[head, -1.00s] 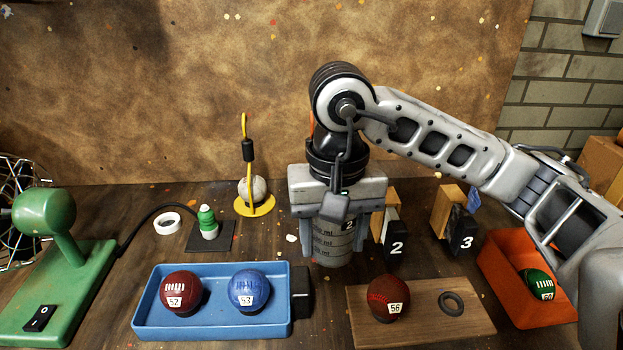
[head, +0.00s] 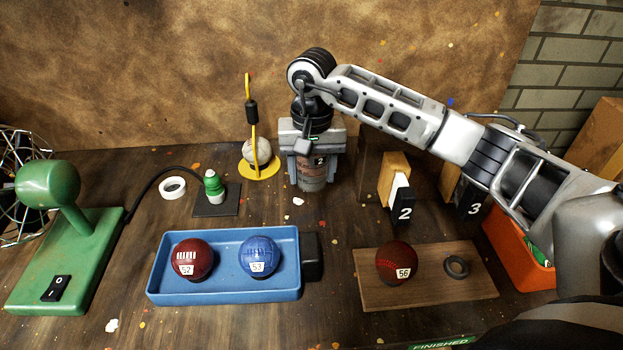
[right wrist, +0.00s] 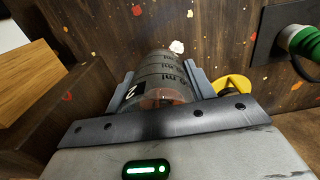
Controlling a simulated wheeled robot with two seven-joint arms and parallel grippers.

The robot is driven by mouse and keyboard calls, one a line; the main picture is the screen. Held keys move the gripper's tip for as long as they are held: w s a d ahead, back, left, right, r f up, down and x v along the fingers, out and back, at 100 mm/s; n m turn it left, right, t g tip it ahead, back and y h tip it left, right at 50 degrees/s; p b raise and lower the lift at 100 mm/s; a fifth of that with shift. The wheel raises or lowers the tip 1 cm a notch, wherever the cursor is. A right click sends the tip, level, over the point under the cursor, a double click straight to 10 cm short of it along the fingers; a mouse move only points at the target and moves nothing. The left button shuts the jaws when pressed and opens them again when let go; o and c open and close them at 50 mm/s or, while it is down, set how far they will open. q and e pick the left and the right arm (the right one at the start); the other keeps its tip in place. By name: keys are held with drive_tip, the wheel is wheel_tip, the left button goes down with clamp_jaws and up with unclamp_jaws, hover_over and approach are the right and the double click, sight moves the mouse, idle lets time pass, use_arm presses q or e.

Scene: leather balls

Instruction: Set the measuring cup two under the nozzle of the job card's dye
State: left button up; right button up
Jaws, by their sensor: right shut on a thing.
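My right gripper (head: 312,176) is shut on the measuring cup (head: 313,183), a grey see-through cup with dark mL marks and a 2 on it. The cup is upright near the back wall, right of the yellow stand; whether its base touches the table I cannot tell. In the right wrist view the cup (right wrist: 160,73) lies between the two fingers, with a pinkish patch showing in it. Wooden blocks with black plates numbered 2 (head: 403,207) and 3 (head: 472,202) stand right of the cup. I cannot make out a nozzle or a job card. My left gripper is not in view.
A blue tray (head: 226,292) holds balls 52 and 53. A wooden board (head: 440,288) bears ball 56 and a dark ring. A yellow stand (head: 262,172), green press (head: 75,260), green-capped bottle (head: 213,187) and orange bin (head: 512,250) stand around.

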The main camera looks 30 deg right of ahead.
sight(311, 184)
drive_tip(key=shift+w+f, duration=0.2)
drive_tip(key=shift+f, duration=0.05)
wheel_tip(311, 184, down, 3)
drive_tip(key=shift+d+f+p, duration=0.1)
drive_tip(key=shift+p, duration=0.5)
drive_tip(key=shift+w+f+b, duration=0.1)
drive_tip(key=shift+f+b, duration=0.1)
drive_tip(key=shift+b, duration=0.1)
drive_tip(key=o, duration=0.9)
drive_tip(key=shift+o, duration=0.2)
